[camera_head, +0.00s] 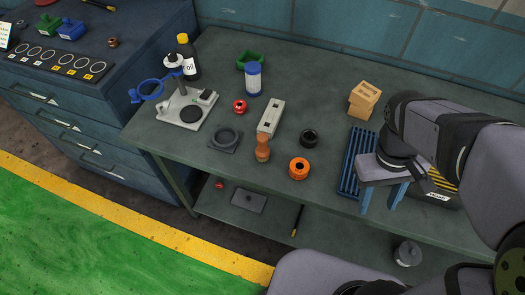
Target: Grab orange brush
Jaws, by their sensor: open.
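An upright orange-brown piece (262,149) with a narrowed waist stands near the front middle of the workbench; it looks like a short brush, but its bristles cannot be made out. A brighter orange round part (299,168) with a dark centre lies to its right. My gripper (380,205) is at the right, its two blue fingers pointing down and apart, with nothing between them. It is well to the right of both orange things, in front of a blue ribbed tray (348,178) in the picture.
A grey block (270,118) stands just behind the orange-brown piece. A dark ring on a plate (226,138), a red ring (239,106) and a black ring (309,137) are nearby. Wooden blocks (364,97) stand behind the tray. The bench's front edge is close.

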